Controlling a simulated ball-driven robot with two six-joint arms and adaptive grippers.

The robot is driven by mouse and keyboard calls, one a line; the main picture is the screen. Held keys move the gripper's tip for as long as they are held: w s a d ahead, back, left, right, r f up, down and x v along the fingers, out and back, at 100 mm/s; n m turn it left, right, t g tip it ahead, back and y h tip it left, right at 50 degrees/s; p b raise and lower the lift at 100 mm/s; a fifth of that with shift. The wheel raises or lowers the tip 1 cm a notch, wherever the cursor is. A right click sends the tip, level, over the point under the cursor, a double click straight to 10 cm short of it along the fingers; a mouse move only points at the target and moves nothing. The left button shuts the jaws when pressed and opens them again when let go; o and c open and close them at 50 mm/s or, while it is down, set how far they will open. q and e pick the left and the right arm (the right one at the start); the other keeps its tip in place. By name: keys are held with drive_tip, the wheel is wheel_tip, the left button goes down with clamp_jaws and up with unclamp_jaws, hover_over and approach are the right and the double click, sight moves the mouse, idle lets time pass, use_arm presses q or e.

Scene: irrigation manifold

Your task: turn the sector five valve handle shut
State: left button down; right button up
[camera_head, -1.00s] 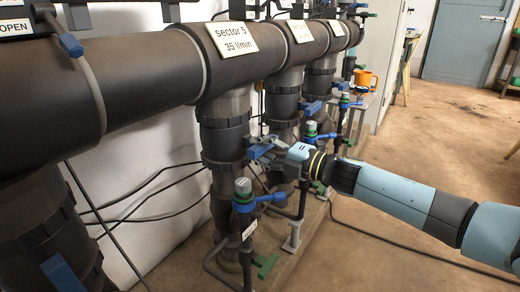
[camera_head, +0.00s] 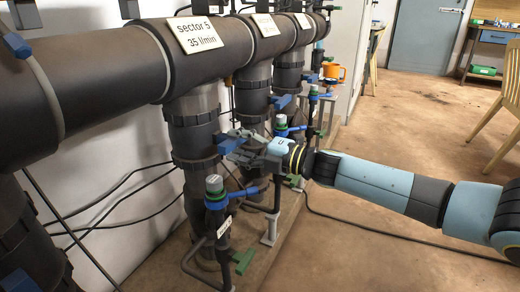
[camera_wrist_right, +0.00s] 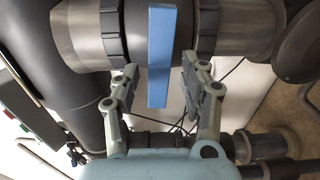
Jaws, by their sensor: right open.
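The sector five valve handle (camera_head: 230,143) is a blue lever on the dark vertical pipe below the white sign (camera_head: 194,34) reading "sector 5, 35 l/min". In the right wrist view the blue handle (camera_wrist_right: 162,50) runs crosswise to the pipe. My right gripper (camera_head: 238,150) is at this handle, reaching in from the right. In the right wrist view its two fingers (camera_wrist_right: 160,84) are open, one on each side of the handle's free end, with gaps showing on both sides. The fingertips partly overlap the handle in the head view. My left gripper is not in view.
A lower tap with a blue lever and green-grey top (camera_head: 214,186) stands just below my right gripper. More pipes with blue handles (camera_head: 281,101) stand behind. Black cables run along the white wall.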

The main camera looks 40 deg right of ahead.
drive_tip(key=v, duration=1)
drive_tip(key=shift+d, duration=0.1)
drive_tip(key=shift+m, duration=0.5)
drive_tip(key=b+x, duration=0.5)
drive_tip(key=x, duration=0.1)
drive_tip(key=b+x, duration=0.3)
drive_tip(key=x, duration=0.1)
drive_tip(key=shift+w+d+f+b, duration=0.2)
drive_tip(key=shift+d+f+b, duration=0.1)
drive_tip(key=shift+d+f, duration=0.05)
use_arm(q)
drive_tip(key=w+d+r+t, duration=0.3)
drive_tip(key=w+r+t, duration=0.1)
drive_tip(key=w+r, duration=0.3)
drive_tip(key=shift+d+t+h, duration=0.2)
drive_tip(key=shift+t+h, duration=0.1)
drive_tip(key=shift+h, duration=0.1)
use_arm(e)
drive_tip(key=shift+w+a+r, duration=0.2)
drive_tip(key=shift+w, duration=0.3)
drive_tip(key=shift+w+a+r, duration=0.15)
drive_tip(key=shift+w+a, duration=0.05)
drive_tip(key=shift+w, duration=0.3)
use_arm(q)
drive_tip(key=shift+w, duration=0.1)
use_arm(e)
clamp_jaws()
